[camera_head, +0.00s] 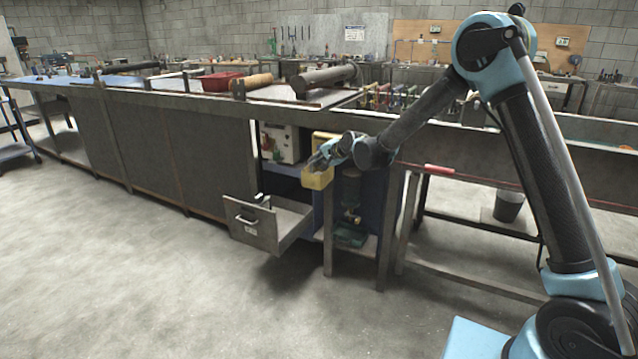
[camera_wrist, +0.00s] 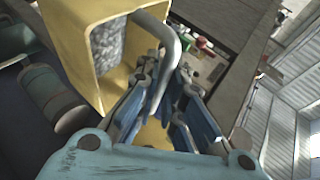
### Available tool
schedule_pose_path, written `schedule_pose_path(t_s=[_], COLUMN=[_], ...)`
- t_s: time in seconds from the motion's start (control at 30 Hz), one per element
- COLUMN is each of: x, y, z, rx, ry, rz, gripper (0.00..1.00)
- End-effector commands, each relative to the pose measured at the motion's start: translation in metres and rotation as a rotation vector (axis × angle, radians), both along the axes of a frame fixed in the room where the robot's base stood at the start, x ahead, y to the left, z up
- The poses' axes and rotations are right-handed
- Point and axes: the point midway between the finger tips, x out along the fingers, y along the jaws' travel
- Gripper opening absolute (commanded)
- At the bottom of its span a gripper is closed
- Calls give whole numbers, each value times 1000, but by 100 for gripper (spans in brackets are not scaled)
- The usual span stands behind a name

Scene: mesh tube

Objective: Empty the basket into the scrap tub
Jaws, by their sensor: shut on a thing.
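A yellow basket (camera_head: 318,180) hangs at my gripper (camera_head: 322,160), in front of the bench's open bay. In the wrist view the yellow basket (camera_wrist: 74,42) fills the upper left and looks tilted. Its grey bar handle (camera_wrist: 172,48) runs down between the blue fingers of my gripper (camera_wrist: 165,105), which is shut on it. A grey, rough-textured mass (camera_wrist: 120,50) shows inside the basket; I cannot tell whether it is loose pieces. A dark grey tub (camera_head: 508,206) stands under the right-hand bench, apart from the basket. I cannot tell whether it is the scrap tub.
An open drawer (camera_head: 256,222) juts out below and left of the basket. The long bench (camera_head: 180,100) carries rollers and a red bin (camera_head: 220,82). A red-handled item (camera_head: 440,169) lies along the right bench's front. The floor (camera_head: 150,270) in front is clear.

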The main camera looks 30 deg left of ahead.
Motion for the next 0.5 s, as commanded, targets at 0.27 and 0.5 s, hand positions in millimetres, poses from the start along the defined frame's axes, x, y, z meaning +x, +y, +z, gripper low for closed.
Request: schedule_pose_path(t_s=[0.27, 0.5], x=[13, 26], y=[-3, -15], z=[83, 146], rx=[1, 0], ry=[2, 1], rz=[9, 15], gripper=[0, 0])
